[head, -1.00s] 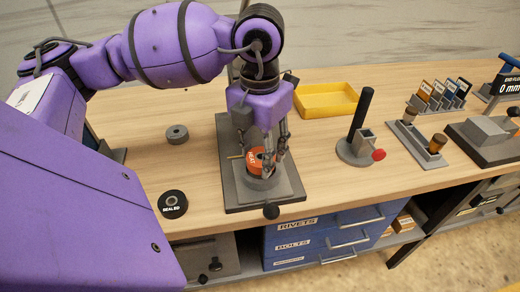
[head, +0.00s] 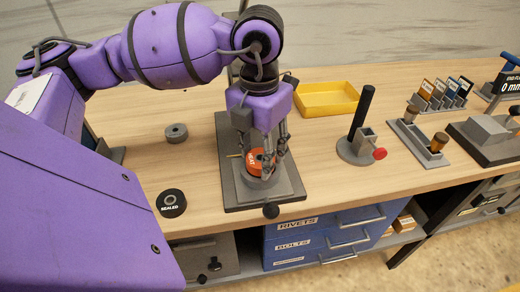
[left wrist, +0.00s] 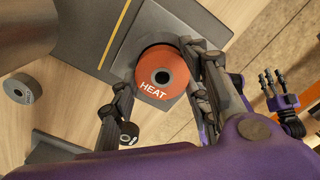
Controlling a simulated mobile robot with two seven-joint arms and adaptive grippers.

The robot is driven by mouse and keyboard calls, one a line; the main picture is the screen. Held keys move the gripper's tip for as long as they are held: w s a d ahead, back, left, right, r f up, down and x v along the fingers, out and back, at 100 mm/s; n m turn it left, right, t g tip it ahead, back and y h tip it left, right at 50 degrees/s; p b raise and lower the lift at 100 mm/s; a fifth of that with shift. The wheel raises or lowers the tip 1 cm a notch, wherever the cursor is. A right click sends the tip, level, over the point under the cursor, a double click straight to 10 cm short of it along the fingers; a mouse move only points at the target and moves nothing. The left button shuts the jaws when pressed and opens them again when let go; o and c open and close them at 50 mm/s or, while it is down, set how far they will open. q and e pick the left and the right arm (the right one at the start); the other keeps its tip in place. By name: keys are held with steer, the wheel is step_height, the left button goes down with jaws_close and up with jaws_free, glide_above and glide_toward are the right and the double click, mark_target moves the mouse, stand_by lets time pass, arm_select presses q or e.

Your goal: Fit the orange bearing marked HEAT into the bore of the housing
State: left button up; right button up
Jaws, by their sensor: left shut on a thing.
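The orange bearing marked HEAT (head: 256,163) is between the fingers of my left gripper (head: 268,152), over the round grey housing (head: 284,185) on its dark base plate. In the left wrist view the bearing (left wrist: 163,76) shows its face and centre hole, with a dark crescent of the bore along its upper left edge. The left gripper's fingers (left wrist: 162,90) stand on either side of it. Whether the bearing sits in the bore or just above it, I cannot tell. My right gripper (left wrist: 273,80) shows small at the right of the left wrist view, its fingers apart and empty.
A black bearing marked SEALED (head: 172,203) lies left of the base plate, near the table's front edge. A grey ring (head: 176,133) lies behind it. A yellow tray (head: 327,111) and a black post on a grey stand (head: 360,120) are to the right.

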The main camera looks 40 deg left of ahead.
mark_target(260, 157)
arm_select(q)
steer(key=shift+f+b, duration=0.4)
steer(key=shift+f, duration=0.25)
steer(key=o, duration=1.4)
step_height(260, 157, up, 8)
steer(key=shift+f, duration=0.2)
